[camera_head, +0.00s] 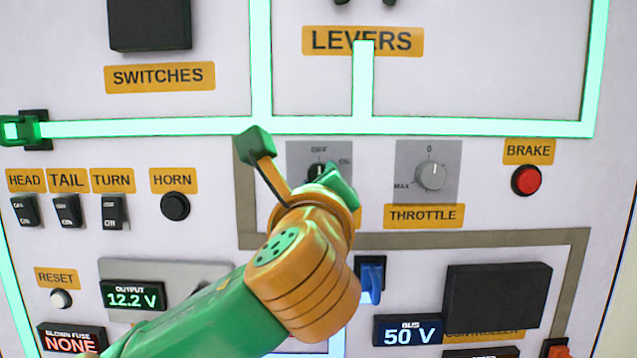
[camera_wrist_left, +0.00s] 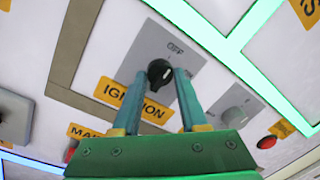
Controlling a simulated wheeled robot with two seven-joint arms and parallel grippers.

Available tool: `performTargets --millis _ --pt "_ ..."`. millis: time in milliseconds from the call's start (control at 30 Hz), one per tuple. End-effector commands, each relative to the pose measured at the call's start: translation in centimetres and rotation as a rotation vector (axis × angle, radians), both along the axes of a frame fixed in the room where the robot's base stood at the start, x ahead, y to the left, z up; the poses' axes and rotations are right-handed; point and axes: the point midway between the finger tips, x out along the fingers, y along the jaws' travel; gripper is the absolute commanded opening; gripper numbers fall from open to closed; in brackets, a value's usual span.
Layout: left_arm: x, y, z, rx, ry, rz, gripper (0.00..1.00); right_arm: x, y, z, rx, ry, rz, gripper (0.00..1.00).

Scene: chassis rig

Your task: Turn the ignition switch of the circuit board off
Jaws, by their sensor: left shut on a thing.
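The ignition switch is a black rotary knob on a grey plate of the circuit board. In the head view the plate shows OFF at its top and ON at upper right, and the knob (camera_head: 316,170) is partly hidden by my left gripper (camera_head: 336,182). In the left wrist view the knob (camera_wrist_left: 160,73) sits between the two fingertips of my left gripper (camera_wrist_left: 160,80), above the IGNITION label (camera_wrist_left: 132,100). The gripper is shut on the knob. I cannot tell which mark the knob points to. My right gripper is not in view.
The throttle knob (camera_head: 431,174) and red brake button (camera_head: 526,180) are to the right. The horn button (camera_head: 175,206) and several rocker switches (camera_head: 67,211) are to the left. A blue lever (camera_head: 371,279) is below. Glowing green strips (camera_head: 480,126) run above.

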Motion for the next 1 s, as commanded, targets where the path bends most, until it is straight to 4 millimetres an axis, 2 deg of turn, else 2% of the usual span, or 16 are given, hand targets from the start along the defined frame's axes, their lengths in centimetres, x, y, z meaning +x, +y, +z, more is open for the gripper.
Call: performTargets --millis 300,333,433,767,1000 --pt "-0.1 0.0 0.3 -0.004 -0.008 -0.001 0.0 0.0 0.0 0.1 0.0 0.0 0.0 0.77" --pt "-0.1 0.0 0.3 -0.004 -0.008 -0.001 0.45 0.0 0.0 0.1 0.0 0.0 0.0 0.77" --pt "-0.1 0.0 0.3 -0.003 -0.007 -0.001 0.72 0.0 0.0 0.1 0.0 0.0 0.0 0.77" --pt "-0.4 0.0 0.0 -0.002 -0.005 -0.003 0.73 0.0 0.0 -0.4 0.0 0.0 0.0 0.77" --pt "-5.2 0.1 -0.9 -0.001 -0.008 -0.004 0.73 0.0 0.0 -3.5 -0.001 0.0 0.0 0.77"
